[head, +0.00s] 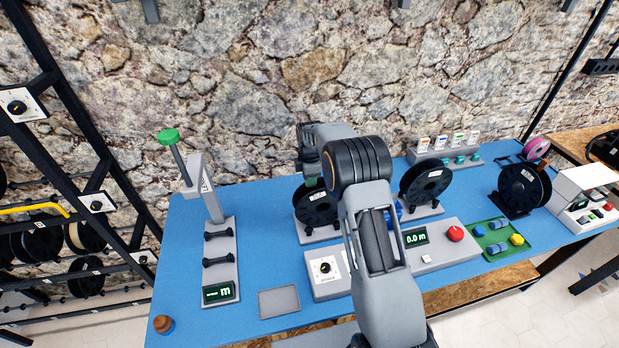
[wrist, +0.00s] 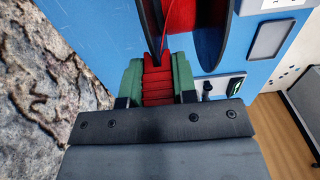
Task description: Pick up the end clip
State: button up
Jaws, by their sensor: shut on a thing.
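In the wrist view, my gripper (wrist: 157,72) has green fingers on either side of a red, ridged piece, which I take to be the end clip (wrist: 157,88). The fingers are shut on it. It sits right at the edge of a black spool (wrist: 208,40) wound with red filament; I cannot tell whether it still touches the spool. A thin red strand shows beside the spool. In the head view, my arm covers most of my gripper and the clip, close to the back left spool (head: 312,207) on the blue table.
On the blue table (head: 180,240) are a stand with dumbbell-shaped parts (head: 220,235), a grey tray (head: 279,300), a control box with a red button (head: 455,233), a second spool (head: 425,182) and a green board (head: 500,238). A stone wall (head: 255,80) rises behind.

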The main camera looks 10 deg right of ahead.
jog(key=shift+r, duration=0.1)
jog(key=shift+r, duration=0.2)
notch_tip(320, 180, up, 2)
jog(key=shift+r+b, duration=0.1)
jog(key=shift+b, duration=0.25)
jog(key=s+r+b, duration=0.5)
jog(key=s+r, duration=0.5)
jog(key=s, duration=0.4)
jog(key=shift+d, duration=0.4)
jog(key=shift+r, duration=0.1)
